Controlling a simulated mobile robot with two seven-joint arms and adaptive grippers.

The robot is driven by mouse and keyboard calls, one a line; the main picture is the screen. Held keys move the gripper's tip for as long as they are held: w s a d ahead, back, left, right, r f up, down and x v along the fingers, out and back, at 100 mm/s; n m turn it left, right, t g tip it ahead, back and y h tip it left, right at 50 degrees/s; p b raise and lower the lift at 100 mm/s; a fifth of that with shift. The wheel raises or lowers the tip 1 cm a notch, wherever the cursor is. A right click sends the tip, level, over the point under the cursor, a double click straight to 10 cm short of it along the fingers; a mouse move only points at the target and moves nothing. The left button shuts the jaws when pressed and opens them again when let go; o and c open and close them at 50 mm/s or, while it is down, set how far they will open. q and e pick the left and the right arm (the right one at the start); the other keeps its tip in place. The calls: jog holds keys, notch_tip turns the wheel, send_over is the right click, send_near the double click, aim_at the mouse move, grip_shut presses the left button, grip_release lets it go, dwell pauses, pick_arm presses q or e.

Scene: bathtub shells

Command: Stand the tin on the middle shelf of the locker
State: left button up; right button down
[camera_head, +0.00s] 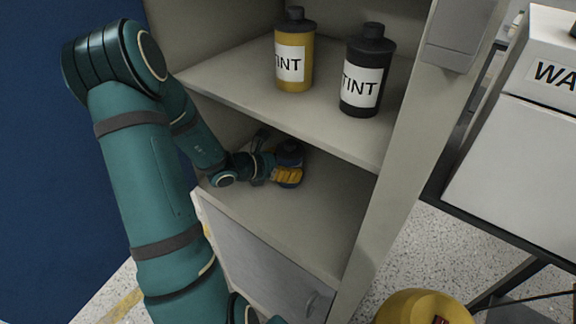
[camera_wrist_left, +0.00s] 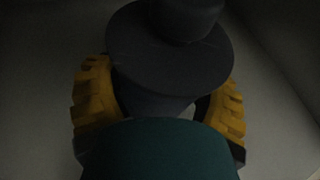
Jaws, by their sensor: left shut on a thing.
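The dark, capped tin (camera_head: 290,152) is inside the open locker (camera_head: 398,180), in the space below the shelf with the two bottles. My left gripper (camera_head: 288,176) reaches in from the left and is shut on the tin, with its yellow fingers on both sides. In the left wrist view the tin's dark cap and round shoulder (camera_wrist_left: 170,45) show between the fingers (camera_wrist_left: 160,108). The tin looks about upright. I cannot tell whether its base touches the shelf board (camera_head: 310,220) below. My right gripper is not in view.
A yellow TINT bottle (camera_head: 293,52) and a black TINT bottle (camera_head: 366,72) stand on the shelf above (camera_head: 235,75). A grey door (camera_head: 255,265) lies below the tin's shelf board. The board is clear right of the tin. A yellow rounded object (camera_head: 420,308) sits at bottom right.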

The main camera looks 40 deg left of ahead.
pick_arm(q)
jog(key=o, duration=1.2)
jog(key=shift+o, duration=0.2)
jog(key=p+v, duration=0.2)
jog(key=v, duration=1)
jog(key=shift+p, duration=0.35)
